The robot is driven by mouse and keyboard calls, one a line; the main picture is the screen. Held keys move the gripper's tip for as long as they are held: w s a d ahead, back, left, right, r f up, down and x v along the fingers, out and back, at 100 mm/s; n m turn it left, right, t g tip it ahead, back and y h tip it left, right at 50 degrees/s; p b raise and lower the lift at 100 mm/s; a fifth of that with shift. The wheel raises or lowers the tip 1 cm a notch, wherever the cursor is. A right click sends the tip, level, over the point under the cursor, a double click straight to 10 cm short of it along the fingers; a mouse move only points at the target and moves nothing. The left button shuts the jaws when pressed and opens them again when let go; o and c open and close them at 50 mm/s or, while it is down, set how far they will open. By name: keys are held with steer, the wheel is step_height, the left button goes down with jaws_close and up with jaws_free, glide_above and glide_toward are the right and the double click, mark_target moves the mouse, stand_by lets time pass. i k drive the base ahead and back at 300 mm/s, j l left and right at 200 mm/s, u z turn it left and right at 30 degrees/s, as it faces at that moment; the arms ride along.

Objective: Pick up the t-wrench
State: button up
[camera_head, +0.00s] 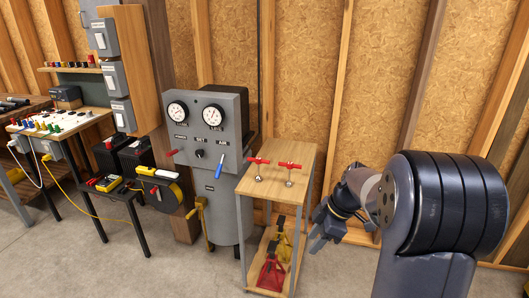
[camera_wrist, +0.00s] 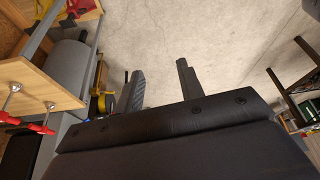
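Two red-handled t-wrenches stand upright on the wooden top of a small cart: one at the left (camera_head: 259,161) and one at the right (camera_head: 290,166). Each has a red crossbar and a thin metal shaft.
The cart's top (camera_head: 280,150) is otherwise clear; red and yellow items (camera_head: 274,260) lie on its lower shelf. A grey gauge cabinet (camera_head: 208,130) stands close on its left. A wooden wall is behind. Open concrete floor (camera_wrist: 220,35) lies beneath my gripper.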

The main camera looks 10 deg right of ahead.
mark_target(259, 160)
steer(key=i+j+z, duration=0.2)
steer(key=i+j, duration=0.15)
steer(key=i+j+z, duration=0.15)
steer(key=i+j, duration=0.3)
steer(key=i+j+z, duration=0.2)
steer(key=i+j, duration=0.25)
steer(key=i+j+z, duration=0.2)
steer(key=i+j, duration=0.15)
steer(key=j, duration=0.25)
